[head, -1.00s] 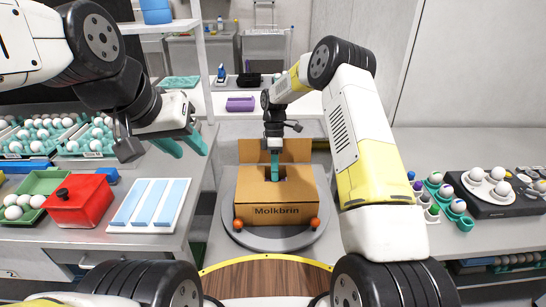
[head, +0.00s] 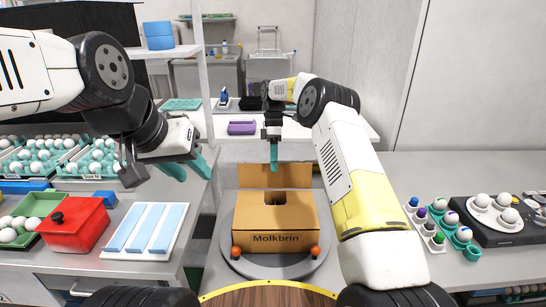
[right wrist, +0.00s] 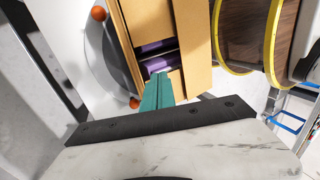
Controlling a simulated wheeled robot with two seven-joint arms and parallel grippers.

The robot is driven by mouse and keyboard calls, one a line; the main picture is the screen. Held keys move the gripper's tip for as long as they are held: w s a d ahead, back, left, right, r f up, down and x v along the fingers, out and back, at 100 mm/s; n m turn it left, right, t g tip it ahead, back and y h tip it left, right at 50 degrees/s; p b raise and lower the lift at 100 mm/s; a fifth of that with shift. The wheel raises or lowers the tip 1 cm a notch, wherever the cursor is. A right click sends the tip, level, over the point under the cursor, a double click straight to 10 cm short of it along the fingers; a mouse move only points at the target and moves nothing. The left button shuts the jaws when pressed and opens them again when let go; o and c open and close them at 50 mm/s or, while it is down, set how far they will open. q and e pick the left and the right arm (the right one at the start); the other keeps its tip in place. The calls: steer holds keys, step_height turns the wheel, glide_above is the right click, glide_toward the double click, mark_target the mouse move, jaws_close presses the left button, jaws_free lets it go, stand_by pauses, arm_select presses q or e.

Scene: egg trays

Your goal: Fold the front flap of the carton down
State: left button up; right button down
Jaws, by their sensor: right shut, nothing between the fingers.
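The brown cardboard carton (head: 275,239), marked "Molkbrin", sits on a round grey turntable (head: 232,262). Its rear flap (head: 275,176) stands upright. The top looks mostly covered by lowered cardboard, with a dark notch in the middle. The right wrist view shows the carton (right wrist: 196,40) with a gap, and purple things (right wrist: 157,62) inside it. My right gripper (head: 274,154) is shut and empty, above the carton near the upright flap; its teal fingers also show in the right wrist view (right wrist: 157,92). My left gripper (head: 190,167) is open and empty, left of the carton.
Two orange balls (head: 236,252) (head: 315,251) sit at the carton's front corners. The left counter holds a red box (head: 73,224) and a white tray with blue strips (head: 118,256). Egg holders (head: 462,234) stand on the right counter. A purple tray (head: 241,128) lies behind.

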step_height(320, 180, up, 6)
steer(key=t, duration=0.6)
glide_above(276, 207)
steer(key=s, duration=0.1)
steer(key=f, duration=0.9)
steer(key=w+f, duration=0.1)
steer(key=f, duration=0.3)
steer(key=shift+w+f, duration=0.1)
steer(key=shift+f, duration=0.05)
steer(key=shift+g, duration=0.3)
